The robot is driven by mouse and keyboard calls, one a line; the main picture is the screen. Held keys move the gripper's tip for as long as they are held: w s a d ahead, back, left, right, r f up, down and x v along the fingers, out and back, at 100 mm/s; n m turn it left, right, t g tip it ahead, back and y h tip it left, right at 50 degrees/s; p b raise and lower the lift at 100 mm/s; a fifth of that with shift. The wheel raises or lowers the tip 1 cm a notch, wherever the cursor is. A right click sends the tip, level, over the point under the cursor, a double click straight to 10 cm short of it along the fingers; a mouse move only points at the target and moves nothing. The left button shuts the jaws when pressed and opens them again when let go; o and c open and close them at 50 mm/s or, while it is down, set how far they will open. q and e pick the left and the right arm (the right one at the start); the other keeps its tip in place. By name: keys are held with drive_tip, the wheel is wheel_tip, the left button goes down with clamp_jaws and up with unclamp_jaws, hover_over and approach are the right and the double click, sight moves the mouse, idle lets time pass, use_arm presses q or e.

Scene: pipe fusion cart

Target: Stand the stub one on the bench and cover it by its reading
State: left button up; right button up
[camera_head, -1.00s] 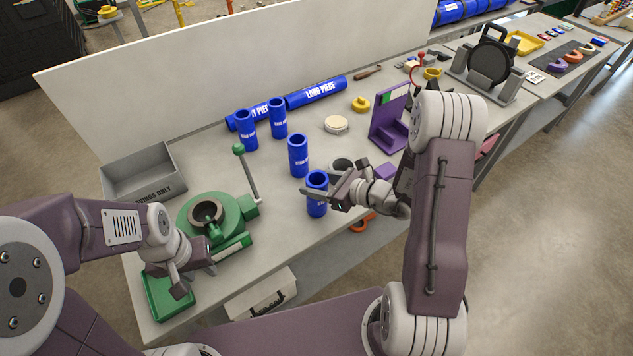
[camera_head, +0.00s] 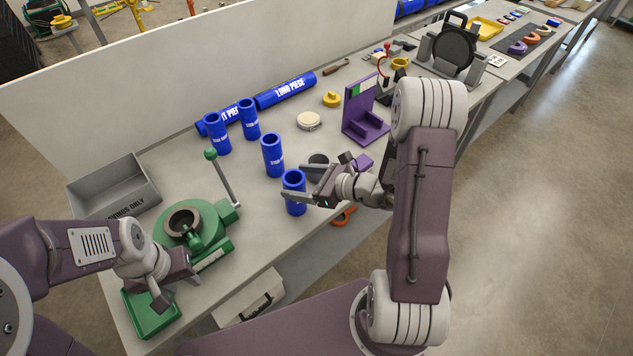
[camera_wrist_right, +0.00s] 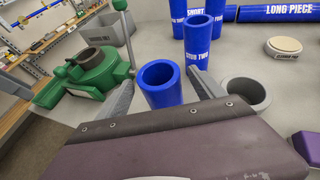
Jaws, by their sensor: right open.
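Several blue stubs stand upright on the bench (camera_head: 255,215). My right gripper (camera_head: 293,180) is open, with its fingers on either side of the nearest stub (camera_head: 294,198). In the right wrist view that stub (camera_wrist_right: 162,88) stands between the spread fingers; its label is hidden. Just behind it stands another stub (camera_head: 272,157), labelled STUB TWO in the right wrist view (camera_wrist_right: 202,45). Two more stubs, (camera_head: 217,137) and (camera_head: 249,122), stand further back; I cannot read their labels here. My left gripper (camera_head: 165,295) hangs over the green tray (camera_head: 150,318); its opening is unclear.
A green clamp fixture (camera_head: 195,228) with an upright lever stands at left, beside a grey bin (camera_head: 112,190). A grey cup (camera_head: 318,160), pale disc (camera_head: 308,120), yellow cap (camera_head: 331,99) and purple stand (camera_head: 362,118) are to the right. Long blue pipes (camera_head: 285,92) lie behind.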

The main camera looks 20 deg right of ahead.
drive_tip(key=v, duration=1)
drive_tip(key=s+a+f+n+g+h, duration=0.1)
drive_tip(key=s+a+f+n+g, duration=0.2)
drive_tip(key=s+a+n+g, duration=0.25)
drive_tip(key=s+a+f+n+g+h, duration=0.1)
drive_tip(key=s+a+f+n+g, duration=0.15)
drive_tip(key=s+n+g, duration=0.4)
drive_tip(key=d+n+t+h, duration=0.1)
drive_tip(key=n+h, duration=0.1)
drive_tip(key=n, duration=0.3)
drive_tip(key=w+d+n+t+h, duration=0.1)
drive_tip(key=d+n+h, duration=0.1)
drive_tip(key=n, duration=0.3)
drive_tip(key=w+d+n+t+h, duration=0.1)
drive_tip(key=d+n+h, duration=0.1)
drive_tip(key=n, duration=0.3)
drive_tip(key=shift+w+h, duration=0.2)
drive_tip(key=shift+h, duration=0.2)
